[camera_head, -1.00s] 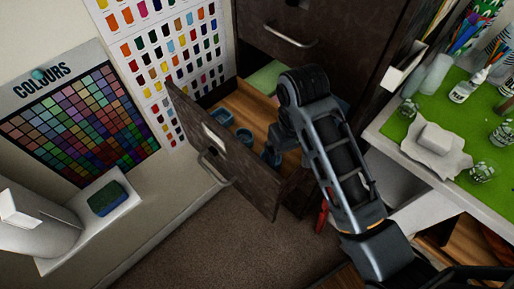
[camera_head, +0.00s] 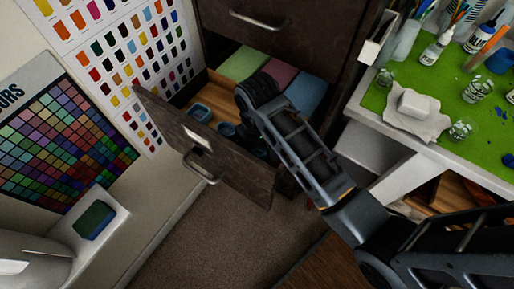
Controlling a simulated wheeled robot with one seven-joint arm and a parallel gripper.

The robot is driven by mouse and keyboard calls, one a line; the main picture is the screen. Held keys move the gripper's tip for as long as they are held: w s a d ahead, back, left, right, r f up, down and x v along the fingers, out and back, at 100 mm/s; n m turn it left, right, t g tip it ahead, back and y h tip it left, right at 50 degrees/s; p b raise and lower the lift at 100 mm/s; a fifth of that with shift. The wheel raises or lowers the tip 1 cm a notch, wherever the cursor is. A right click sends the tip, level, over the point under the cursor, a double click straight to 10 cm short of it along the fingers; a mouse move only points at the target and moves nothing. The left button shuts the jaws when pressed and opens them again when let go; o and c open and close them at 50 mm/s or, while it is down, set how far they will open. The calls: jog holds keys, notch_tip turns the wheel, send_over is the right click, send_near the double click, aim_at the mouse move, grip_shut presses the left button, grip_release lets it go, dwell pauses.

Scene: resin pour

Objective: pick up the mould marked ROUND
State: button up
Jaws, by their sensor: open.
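An open drawer (camera_head: 205,152) of a dark cabinet holds small blue moulds. One blue mould (camera_head: 200,112) sits at the left inside it, and a second blue mould (camera_head: 226,129) sits to its right. Another blue thing (camera_head: 260,151) shows partly below my arm, near the drawer front. I cannot read any mark on them, so I cannot tell which is ROUND. My arm reaches in from the lower right, and its far end is over the drawer. My gripper's fingers are hidden behind the arm and the drawer front.
Green (camera_head: 243,63), pink (camera_head: 279,78) and blue (camera_head: 306,94) blocks lie at the back of the drawer. A closed drawer front with a handle (camera_head: 260,18) is above. A green-topped table (camera_head: 440,95) with bottles and jars stands at right. Carpet (camera_head: 215,230) below is clear.

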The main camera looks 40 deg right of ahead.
jog(key=shift+f, duration=0.2)
jog(key=c, duration=1.1)
jog(key=shift+r, duration=0.1)
